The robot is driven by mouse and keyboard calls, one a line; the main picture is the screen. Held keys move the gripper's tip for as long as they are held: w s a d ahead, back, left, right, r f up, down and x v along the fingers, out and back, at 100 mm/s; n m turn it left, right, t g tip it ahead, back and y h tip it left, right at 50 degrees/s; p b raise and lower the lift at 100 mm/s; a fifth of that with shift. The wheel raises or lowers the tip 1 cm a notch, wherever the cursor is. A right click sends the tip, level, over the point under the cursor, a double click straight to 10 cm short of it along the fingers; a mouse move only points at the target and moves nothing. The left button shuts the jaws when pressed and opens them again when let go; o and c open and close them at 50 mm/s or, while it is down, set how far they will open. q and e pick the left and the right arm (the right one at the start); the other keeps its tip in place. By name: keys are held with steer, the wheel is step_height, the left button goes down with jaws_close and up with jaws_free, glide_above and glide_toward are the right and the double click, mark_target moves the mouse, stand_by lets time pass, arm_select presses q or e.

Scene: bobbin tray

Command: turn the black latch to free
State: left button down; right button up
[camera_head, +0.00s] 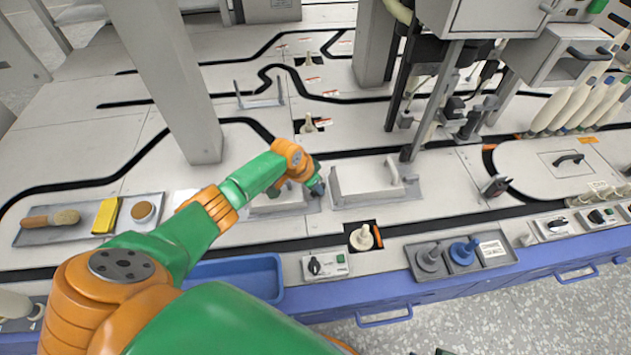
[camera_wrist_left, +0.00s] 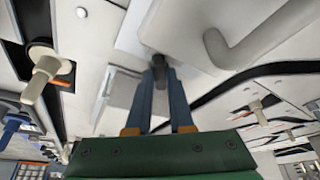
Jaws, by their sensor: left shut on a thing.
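My left gripper (camera_head: 317,188) reaches down between two pale covers with bar handles, near the middle of the bench. In the left wrist view its two blue-grey fingers (camera_wrist_left: 160,80) close on a small dark piece (camera_wrist_left: 158,62), which looks like the black latch. The latch sits at the edge of a pale cover (camera_wrist_left: 185,38). In the head view the gripper hides the latch, and its turned angle cannot be read. My right gripper is not in view.
The right-hand cover (camera_head: 365,182) stands close beside the gripper. A cream knob (camera_head: 361,237) and a small switch box (camera_head: 325,265) are nearer the front. A blue tray (camera_head: 235,275) lies below my arm. A grey post (camera_head: 180,90) rises behind the arm.

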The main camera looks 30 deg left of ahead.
arm_select(q)
steer(key=n+p, duration=0.1)
steer(key=n+y+p, duration=0.1)
steer(key=n, duration=0.1)
steer(key=n+y+p, duration=0.1)
steer(key=n, duration=0.1)
steer(key=shift+d+r+p, duration=0.1)
steer(key=shift+d+p, duration=0.25)
steer(key=shift+p, duration=0.05)
steer(key=shift+n+y, duration=0.3)
steer(key=shift+n, duration=0.6)
steer(key=shift+d+f+n+y, duration=0.15)
steer(key=shift+n+y, duration=0.25)
steer(key=shift+n, duration=0.7)
steer(key=shift+w+n+g+y+b, duration=0.1)
steer(key=shift+n+g+y+b, duration=0.3)
steer(key=shift+n, duration=0.6)
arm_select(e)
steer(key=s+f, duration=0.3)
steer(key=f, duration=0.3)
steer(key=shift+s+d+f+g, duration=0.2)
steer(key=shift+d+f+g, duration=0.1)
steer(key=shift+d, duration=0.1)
arm_select(q)
steer(key=c, duration=0.8)
jaws_free()
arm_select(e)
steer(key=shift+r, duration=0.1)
